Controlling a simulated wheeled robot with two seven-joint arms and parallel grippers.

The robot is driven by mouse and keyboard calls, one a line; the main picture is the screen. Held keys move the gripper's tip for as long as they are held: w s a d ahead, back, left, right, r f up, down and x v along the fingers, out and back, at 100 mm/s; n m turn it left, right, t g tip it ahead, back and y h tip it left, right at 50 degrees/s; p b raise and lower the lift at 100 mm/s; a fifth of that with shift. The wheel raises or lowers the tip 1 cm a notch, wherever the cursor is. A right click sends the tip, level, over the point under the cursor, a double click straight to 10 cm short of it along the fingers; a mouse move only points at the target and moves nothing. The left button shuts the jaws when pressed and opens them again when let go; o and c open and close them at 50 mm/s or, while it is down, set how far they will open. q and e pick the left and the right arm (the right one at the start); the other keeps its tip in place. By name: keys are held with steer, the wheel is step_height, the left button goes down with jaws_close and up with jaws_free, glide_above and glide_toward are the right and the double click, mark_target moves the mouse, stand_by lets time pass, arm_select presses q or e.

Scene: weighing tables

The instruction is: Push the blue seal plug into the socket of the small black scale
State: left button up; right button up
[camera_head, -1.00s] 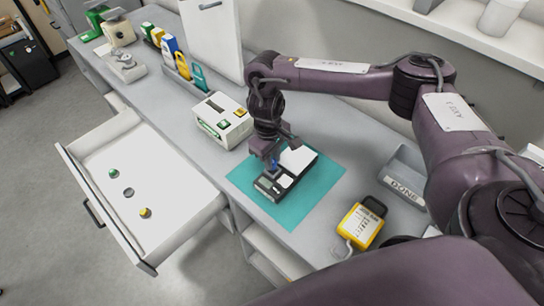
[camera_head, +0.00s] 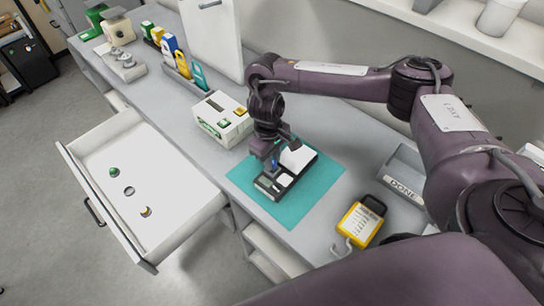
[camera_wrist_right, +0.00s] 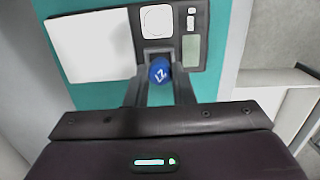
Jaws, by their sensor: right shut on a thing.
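The small black scale (camera_head: 268,186) lies on the teal mat (camera_head: 312,203), with a white plate and a small display on its top. My right gripper (camera_head: 272,163) is over the scale, pointing down. In the right wrist view its two fingers (camera_wrist_right: 160,88) are shut on the blue seal plug (camera_wrist_right: 160,71), which carries a white mark like "LZ" or "17". The plug sits in front of a dark recess in the scale (camera_wrist_right: 193,62). I cannot tell whether the plug touches the socket. My left gripper is not in view.
An open white drawer (camera_head: 180,214) at left holds a green, a grey and a yellow plug. A white box (camera_head: 222,120) stands behind the mat. A yellow device (camera_head: 357,225) and a grey "DONE" tray (camera_head: 404,188) lie to the right.

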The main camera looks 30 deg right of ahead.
steer(key=shift+f, duration=0.65)
steer(key=o, duration=1)
steer(key=shift+w+a+r+p, duration=0.1)
steer(key=shift+w+r+p, duration=0.1)
steer(key=shift+r, duration=1.75)
steer(key=shift+w+a+r+p, duration=0.1)
steer(key=shift+r+p, duration=0.05)
steer(key=shift+r, duration=1.75)
